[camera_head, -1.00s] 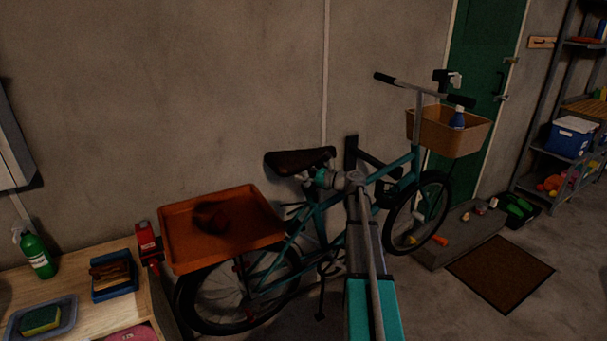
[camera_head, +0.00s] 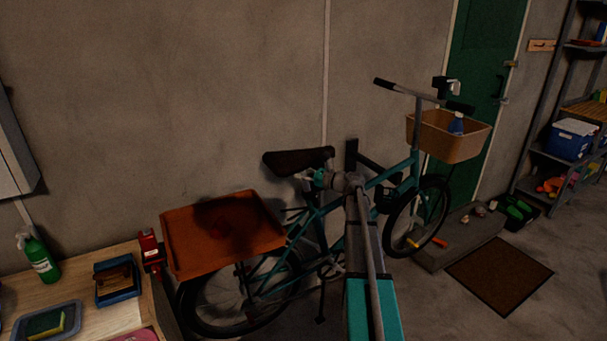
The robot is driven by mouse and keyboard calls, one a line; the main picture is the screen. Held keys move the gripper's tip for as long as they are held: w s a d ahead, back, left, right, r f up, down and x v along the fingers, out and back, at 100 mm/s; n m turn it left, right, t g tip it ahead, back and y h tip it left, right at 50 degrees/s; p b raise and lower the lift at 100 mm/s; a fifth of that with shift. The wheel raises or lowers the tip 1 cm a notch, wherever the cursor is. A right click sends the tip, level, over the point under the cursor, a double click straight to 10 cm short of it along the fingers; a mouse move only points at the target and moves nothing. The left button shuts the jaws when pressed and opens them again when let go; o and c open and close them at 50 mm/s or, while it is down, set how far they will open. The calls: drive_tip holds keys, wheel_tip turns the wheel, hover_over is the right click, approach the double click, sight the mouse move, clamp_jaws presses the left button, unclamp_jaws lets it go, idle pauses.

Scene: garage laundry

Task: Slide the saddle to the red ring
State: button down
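The dark brown saddle (camera_head: 298,162) sits on top of the teal bicycle (camera_head: 310,225), which stands along the wall. My grey and teal arm reaches up from the bottom centre. Its wrist end, with my gripper (camera_head: 322,180), is just below and right of the saddle's right end. The fingers cannot be made out, nor whether they touch the saddle or its post. I cannot make out a red ring at the saddle; my arm covers part of the bicycle there.
An orange tray (camera_head: 185,245) is over the rear wheel, with a dark patch on it. A wooden bench (camera_head: 75,289) is at left. A brown mat (camera_head: 500,274) lies on the floor at right.

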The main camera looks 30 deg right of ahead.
drive_tip(key=shift+w+a+r+p, duration=0.15)
drive_tip(key=shift+r+p, duration=0.15)
drive_tip(key=shift+r, duration=0.35)
drive_tip(key=shift+c, duration=2)
unclamp_jaws()
drive_tip(key=shift+f, duration=0.1)
drive_tip(key=shift+s, duration=0.2)
drive_tip(key=v, duration=1.1)
drive_tip(key=shift+s+d, duration=0.25)
drive_tip(key=shift+s, duration=0.1)
drive_tip(key=shift+s, duration=0.1)
